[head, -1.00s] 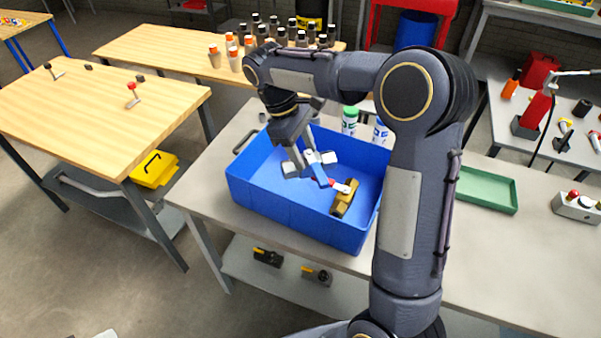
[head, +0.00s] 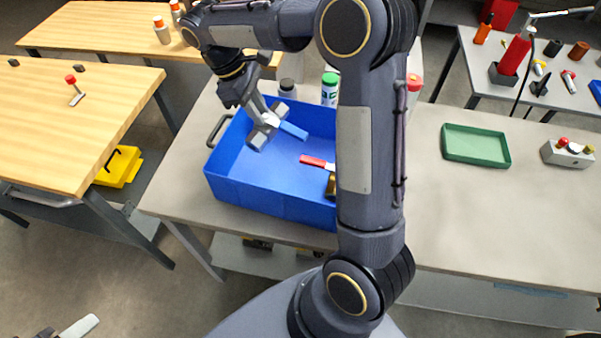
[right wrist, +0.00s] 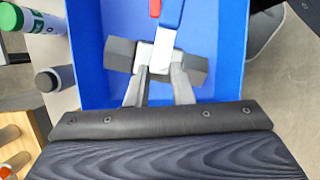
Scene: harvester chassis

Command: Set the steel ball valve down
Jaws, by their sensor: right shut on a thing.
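My right gripper (head: 264,118) is shut on the steel ball valve (head: 259,139), which has grey hexagonal ends and a blue lever. It holds the valve over the back left part of the blue bin (head: 262,200). In the right wrist view, the fingers (right wrist: 160,85) close on the middle of the valve (right wrist: 188,72), with bin floor behind it. I cannot tell how high the valve is above the floor. A light finger-like part, probably my left gripper (head: 78,327), shows at the bottom left edge; its jaws cannot be made out.
A brass valve (head: 331,186) with a red lever (head: 316,161) lies in the bin, partly hidden by my right arm. Bottles (head: 329,88) stand behind the bin. A green tray (head: 476,146) and a button box (head: 567,153) are on the grey bench (head: 440,205), with clear room around them.

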